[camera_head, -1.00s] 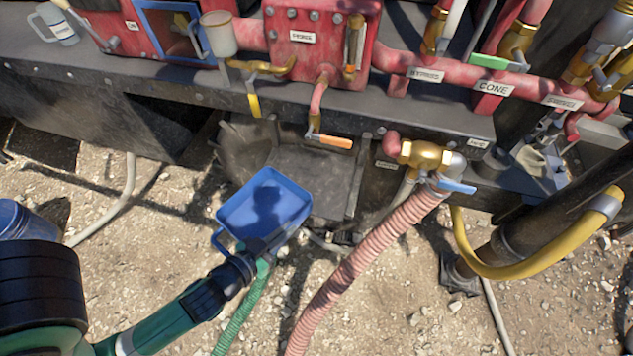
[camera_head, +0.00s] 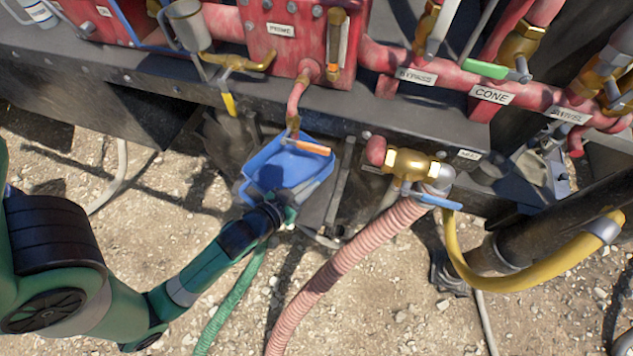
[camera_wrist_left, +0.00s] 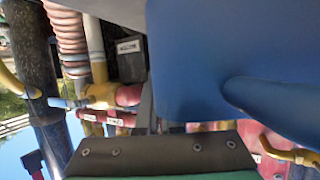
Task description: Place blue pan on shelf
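The blue pan (camera_head: 283,172) is a shallow rectangular tray with an open top. In the head view it is held out at the end of my left arm, over the dark recessed shelf (camera_head: 318,205) below the red machine. Its far edge is partly hidden by the orange-handled valve (camera_head: 306,146). My left gripper (camera_head: 275,212) is at the pan's near side and appears closed on it; the fingers are mostly hidden. In the left wrist view the pan's blue wall (camera_wrist_left: 235,60) fills the upper right, close to the gripper. My right gripper is not in view.
A brass valve (camera_head: 412,163) with a pink ribbed hose (camera_head: 345,265) is right of the pan. A green hose (camera_head: 228,305) runs below my left arm. A grey cup (camera_head: 187,25) stands on the machine. Gravel ground lies open in front.

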